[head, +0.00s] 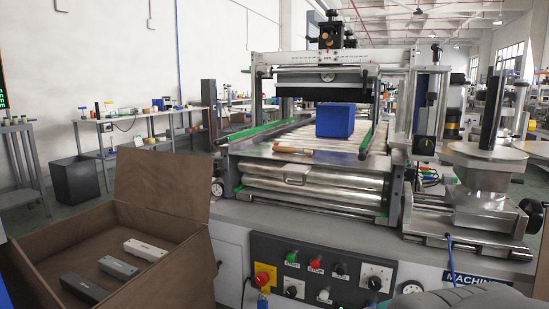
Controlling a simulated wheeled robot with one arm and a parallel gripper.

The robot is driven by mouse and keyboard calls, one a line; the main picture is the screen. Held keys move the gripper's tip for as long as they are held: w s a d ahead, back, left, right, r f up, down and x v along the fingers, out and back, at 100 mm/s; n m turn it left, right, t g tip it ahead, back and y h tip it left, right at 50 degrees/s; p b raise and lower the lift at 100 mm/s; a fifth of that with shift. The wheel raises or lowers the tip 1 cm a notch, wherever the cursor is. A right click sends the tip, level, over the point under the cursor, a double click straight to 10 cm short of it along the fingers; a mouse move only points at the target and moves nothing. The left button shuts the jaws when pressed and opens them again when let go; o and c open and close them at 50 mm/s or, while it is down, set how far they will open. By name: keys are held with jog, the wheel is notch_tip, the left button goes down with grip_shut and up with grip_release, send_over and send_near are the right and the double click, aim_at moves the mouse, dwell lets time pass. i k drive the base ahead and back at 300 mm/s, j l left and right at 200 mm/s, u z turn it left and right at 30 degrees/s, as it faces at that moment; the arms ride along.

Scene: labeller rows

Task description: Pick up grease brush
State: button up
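A small brush-like thing with a wooden-brown handle (294,150), likely the grease brush, lies on the flat metal plate at the front of the labelling machine's roller bed. It is small in the picture, so its bristles are hard to make out. It lies in front of a blue box (335,120), apart from it. My gripper is not in view. A grey rounded shape at the bottom right edge may be part of my arm.
An open brown carton (176,246) at the lower left holds a light bar (147,250) and darker grey bars. The machine's overhead frame (330,56) spans the bed. A metal post assembly (486,170) stands at right. Buttons (292,257) line the front panel.

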aim_at(289, 150)
jog(key=i+l, duration=0.2)
jog(key=i+j+z, duration=0.1)
jog(key=i+j, duration=1)
